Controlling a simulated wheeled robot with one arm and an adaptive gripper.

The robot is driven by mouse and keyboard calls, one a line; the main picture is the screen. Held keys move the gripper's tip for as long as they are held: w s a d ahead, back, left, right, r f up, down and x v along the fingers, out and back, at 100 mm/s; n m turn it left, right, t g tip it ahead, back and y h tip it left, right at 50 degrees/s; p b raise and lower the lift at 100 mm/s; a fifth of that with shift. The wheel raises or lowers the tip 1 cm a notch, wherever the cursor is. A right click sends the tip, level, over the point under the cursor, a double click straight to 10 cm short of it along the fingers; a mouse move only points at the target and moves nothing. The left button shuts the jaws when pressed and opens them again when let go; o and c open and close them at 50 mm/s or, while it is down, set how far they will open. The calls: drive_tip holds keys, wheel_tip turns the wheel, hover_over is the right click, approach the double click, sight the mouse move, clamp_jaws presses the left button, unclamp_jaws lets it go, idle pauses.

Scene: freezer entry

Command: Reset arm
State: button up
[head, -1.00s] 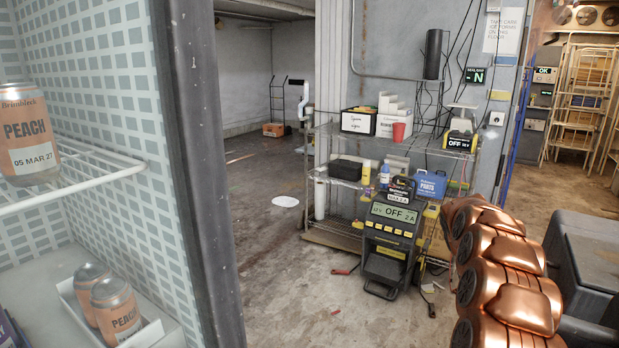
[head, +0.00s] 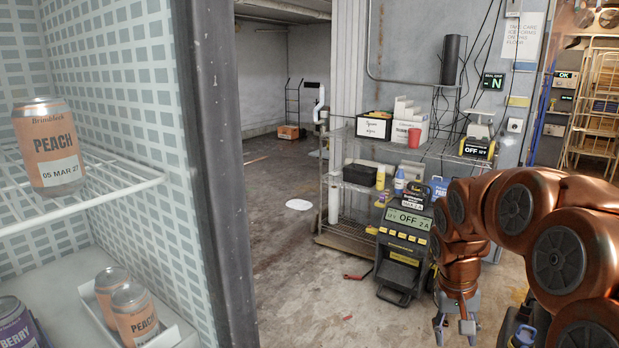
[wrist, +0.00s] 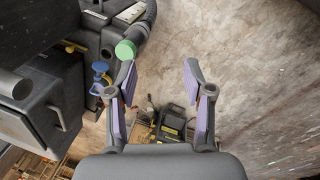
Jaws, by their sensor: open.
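My copper arm reaches in from the right in the head view, bent over and pointing down. My gripper (head: 455,328) hangs at its end above the concrete floor, in front and to the right of the black charger unit. In the wrist view my gripper (wrist: 160,90) shows its two purple-padded fingers spread apart. Nothing is between the fingers; the floor shows through the gap. The black and yellow charger (wrist: 172,122) appears beyond them, low in the wrist view.
An open fridge holds a peach can (head: 48,147) on its wire shelf (head: 110,190) at left. The charger (head: 402,245) stands by a wire rack (head: 345,232) with boxes. Dark equipment (wrist: 40,105) with a green-capped hose (wrist: 126,49) lies left in the wrist view.

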drive_tip(key=s+a, duration=0.3)
drive_tip(key=s, duration=0.6)
drive_tip(key=s+a+n+g+y+p, duration=0.1)
drive_tip(key=s+a, duration=0.3)
drive_tip(key=s, duration=0.5)
drive_tip(key=s+a+r+n+y+p, duration=0.1)
drive_tip(key=s+a, duration=0.2)
drive_tip(key=s, duration=0.6)
drive_tip(key=shift+s+a, duration=0.35)
drive_tip(key=shift+s, duration=0.05)
drive_tip(key=shift+r, duration=0.1)
drive_tip(key=shift+c, duration=0.4)
